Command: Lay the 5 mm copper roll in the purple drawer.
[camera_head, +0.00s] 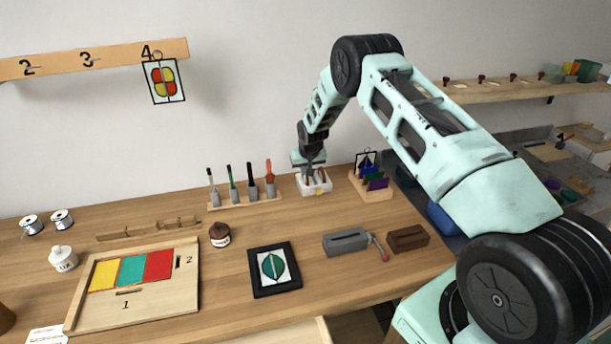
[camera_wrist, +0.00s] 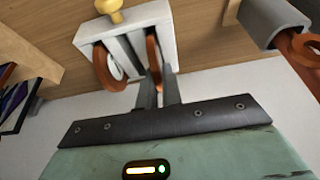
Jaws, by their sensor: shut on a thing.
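My gripper (camera_head: 310,172) is at the white holder (camera_head: 318,188) at the back of the bench. In the wrist view my gripper (camera_wrist: 158,78) is shut on a copper roll (camera_wrist: 152,52), which stands on edge at the right side of the white holder (camera_wrist: 168,22). Another copper roll (camera_wrist: 104,68) and a pale roll sit to its left in the holder. No width marks can be read on the rolls. I cannot see a purple drawer; the bench front is largely out of view.
A tool rack (camera_head: 245,200) stands left of the holder, and a wooden rack with coloured glass (camera_head: 372,186) stands right. A framed leaf panel (camera_head: 273,268), a grey block (camera_head: 345,241) and a brown block (camera_head: 408,238) lie nearer. A pale wooden edge (camera_head: 285,333) shows below the bench front.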

